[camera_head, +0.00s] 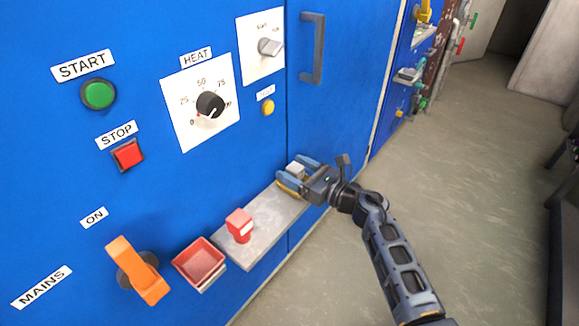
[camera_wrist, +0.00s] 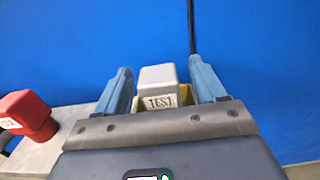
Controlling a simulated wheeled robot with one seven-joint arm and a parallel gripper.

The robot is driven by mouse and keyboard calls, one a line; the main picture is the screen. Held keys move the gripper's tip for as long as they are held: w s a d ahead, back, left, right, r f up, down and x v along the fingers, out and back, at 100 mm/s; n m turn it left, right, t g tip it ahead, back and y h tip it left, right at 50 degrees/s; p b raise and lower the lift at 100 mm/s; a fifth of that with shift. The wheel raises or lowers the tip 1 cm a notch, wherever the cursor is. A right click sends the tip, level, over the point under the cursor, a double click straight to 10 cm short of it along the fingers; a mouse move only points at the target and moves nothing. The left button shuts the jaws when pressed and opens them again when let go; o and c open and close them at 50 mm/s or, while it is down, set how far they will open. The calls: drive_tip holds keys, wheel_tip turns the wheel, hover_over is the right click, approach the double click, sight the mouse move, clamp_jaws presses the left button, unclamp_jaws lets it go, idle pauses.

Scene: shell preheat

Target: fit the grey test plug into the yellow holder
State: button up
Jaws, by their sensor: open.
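The grey test plug (camera_wrist: 158,78), labelled TEST, stands upright between the fingers of my gripper (camera_wrist: 161,84) in the wrist view. The yellow holder (camera_wrist: 185,94) shows low on both sides of the plug, which appears to sit in it; how deep is hidden by my gripper body. My gripper is open, with a finger on either side of the plug and a visible gap at the right. In the head view, the grey plug (camera_head: 296,167) and my gripper (camera_head: 294,170) are at the far end of the grey shelf (camera_head: 270,218).
A red block-like plug (camera_head: 240,222) stands on the shelf, left of my gripper. A red open tray (camera_head: 200,262) and an orange mains handle (camera_head: 138,270) are further left. The blue cabinet front rises behind, with a dial (camera_head: 210,104) and a dark door handle (camera_head: 313,48). Floor right of the cabinet is clear.

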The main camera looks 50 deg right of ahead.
drive_tip(key=s, duration=1)
drive_tip(key=s+a+r+m+t+h, duration=0.1)
drive_tip(key=s+a+r+m, duration=0.2)
drive_tip(key=s+a+m, duration=0.35)
drive_tip(key=s+a+r+m+t, duration=0.15)
drive_tip(key=s+a+m, duration=0.25)
drive_tip(key=a+m, duration=0.5)
drive_tip(key=s+a+r+m+g, duration=0.2)
drive_tip(key=s+a+r+m, duration=0.1)
drive_tip(key=s+m, duration=0.4)
drive_tip(key=s+a+r+m+g, duration=0.3)
drive_tip(key=s+m, duration=0.5)
drive_tip(key=m, duration=0.6)
drive_tip(key=shift+a+r+g, duration=0.2)
drive_tip(key=shift+a+g, duration=0.15)
drive_tip(key=shift+a, duration=0.4)
wheel_tip(320, 180, up, 10)
drive_tip(key=p, duration=1)
